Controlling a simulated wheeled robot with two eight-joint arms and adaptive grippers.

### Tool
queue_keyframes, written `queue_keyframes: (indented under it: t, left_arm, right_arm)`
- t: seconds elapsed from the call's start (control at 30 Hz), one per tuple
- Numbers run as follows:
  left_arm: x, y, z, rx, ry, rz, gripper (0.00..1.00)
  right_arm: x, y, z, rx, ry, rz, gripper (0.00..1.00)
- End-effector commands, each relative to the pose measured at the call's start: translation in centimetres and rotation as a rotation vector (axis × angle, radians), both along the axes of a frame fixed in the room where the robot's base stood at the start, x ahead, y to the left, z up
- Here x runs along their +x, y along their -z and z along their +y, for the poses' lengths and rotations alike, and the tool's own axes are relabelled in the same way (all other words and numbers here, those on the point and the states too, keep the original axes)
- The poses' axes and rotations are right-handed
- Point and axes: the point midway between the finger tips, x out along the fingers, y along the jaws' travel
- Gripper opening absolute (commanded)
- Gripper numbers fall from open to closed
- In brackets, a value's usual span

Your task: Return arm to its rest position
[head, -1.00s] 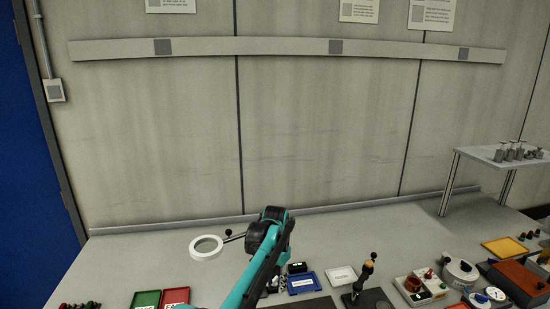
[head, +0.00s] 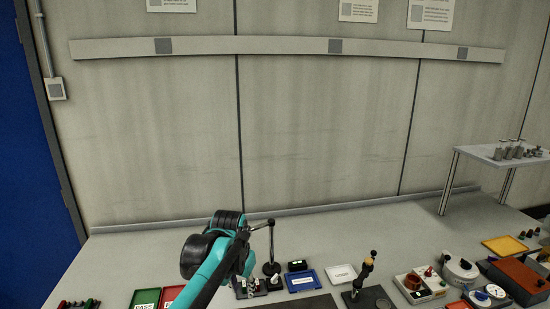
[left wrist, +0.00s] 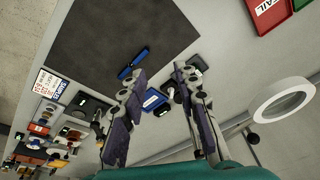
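My left arm, teal with black joints, reaches in from the bottom left in the head view. The fingers of its gripper are mostly hidden behind the arm there. In the left wrist view my left gripper (left wrist: 157,80) has its two grey-purple fingers spread apart. Nothing sits between them; the gripper looks empty, above the bench. A dark mat (left wrist: 95,45) with a blue object (left wrist: 133,62) on it lies below and beyond the fingers. My right gripper is in neither view.
The white ring of a lamp (left wrist: 282,100) stands near the arm; its upright post (head: 271,255) shows beside it in the head view. A blue tray (head: 302,281), white tray (head: 341,274), green tray (head: 145,298) and black-based device (head: 366,278) stand along the bench. Its back strip is clear.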

Motion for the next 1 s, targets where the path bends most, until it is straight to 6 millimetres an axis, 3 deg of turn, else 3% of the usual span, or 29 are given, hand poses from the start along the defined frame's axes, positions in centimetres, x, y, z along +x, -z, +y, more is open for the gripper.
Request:
queue_keyframes:
  t: [0.03,0.23,0.5,0.7,1.0]
  left_arm:
    - [-2.2,-0.2,1.2,-0.008,-0.029,-0.027,0.31]
    - [-9.7,0.1,4.6,-0.044,-0.141,-0.145,0.31]
    - [-18.9,4.4,7.9,-0.092,-0.282,-0.294,0.31]
    - [-22.3,7.3,8.8,-0.113,-0.338,-0.358,0.31]
    - [-22.8,7.9,9.0,-0.118,-0.351,-0.372,0.31]
  right_arm:
    - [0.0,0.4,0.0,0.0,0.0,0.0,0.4]
    - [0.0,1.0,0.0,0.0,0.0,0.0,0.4]
    - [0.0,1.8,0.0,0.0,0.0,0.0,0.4]
    - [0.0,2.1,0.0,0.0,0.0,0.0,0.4]
    - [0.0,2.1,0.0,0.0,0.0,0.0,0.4]
